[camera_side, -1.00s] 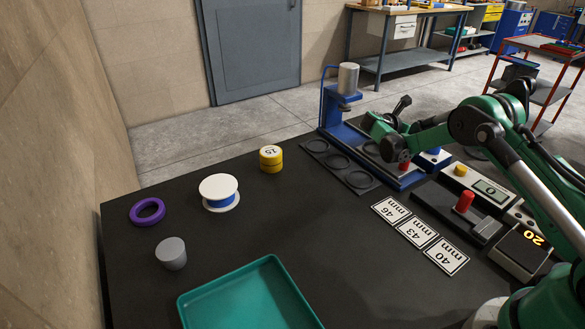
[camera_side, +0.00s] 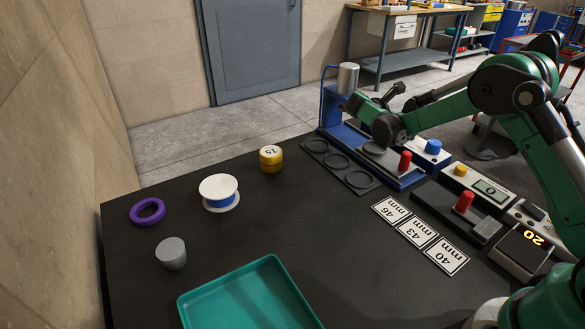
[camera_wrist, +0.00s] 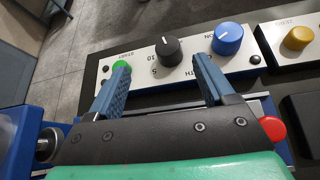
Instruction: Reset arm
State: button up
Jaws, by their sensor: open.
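My gripper shows in the wrist view (camera_wrist: 160,68) with its two blue fingers apart and nothing between them. Beyond the fingers is a white control panel (camera_wrist: 140,78) with a green button, a black knob and a blue knob (camera_wrist: 228,38). In the side view my green arm reaches in from the right, and its wrist is above the blue press (camera_side: 330,112) at the back of the table. The exact fingertips are hard to make out there. The press has a silver cylinder (camera_side: 348,78) on top and a red knob (camera_side: 405,160) at its front end.
The black table holds a teal tray (camera_side: 190,303), grey cup (camera_side: 171,254), purple ring (camera_side: 147,211), white spool (camera_side: 219,187) and yellow weight (camera_side: 271,159). The table's middle is clear.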

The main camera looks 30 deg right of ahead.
jog(key=s+a+r+m+t+y, duration=0.3)
jog(key=s+a+r+m+y, duration=0.4)
jog(key=a, duration=0.3)
jog(key=s+a+m+t+y, duration=0.3)
jog(key=s+a+m+y, duration=0.2)
jog(key=s+a+m, duration=0.5)
jog(key=shift+a, duration=0.6)
jog(key=shift+f, duration=0.1)
